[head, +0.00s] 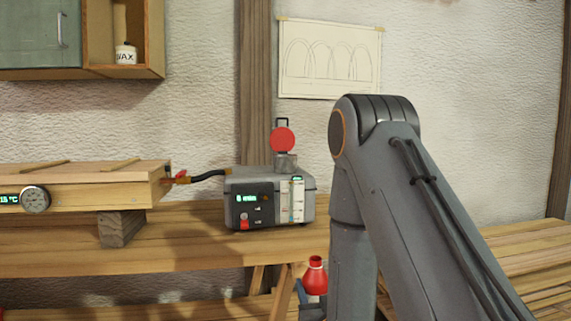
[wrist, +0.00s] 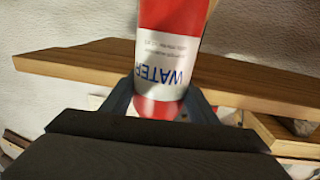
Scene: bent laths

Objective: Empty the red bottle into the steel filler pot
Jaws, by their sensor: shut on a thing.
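The red bottle (head: 315,279) stands upright in my gripper (head: 312,309), low in front of the bench in the head view. Its top shows as a red neck; its lower part is hidden by the gripper and frame edge. In the wrist view, the bottle (wrist: 172,20) has a white label reading WATER, and my gripper (wrist: 160,98) is shut around it. The steel filler pot (head: 286,162) sits on top of a grey steam unit (head: 270,186) on the bench, with a red round lid (head: 282,138) raised above it. The bottle is below and right of the pot, apart from it.
A wooden workbench (head: 190,248) carries a long wooden box (head: 90,190) with a dial, joined to the unit by a black hose (head: 208,174). A wall cabinet (head: 95,68) hangs upper left. My arm fills the right of the head view. Laths (head: 520,262) lie at right.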

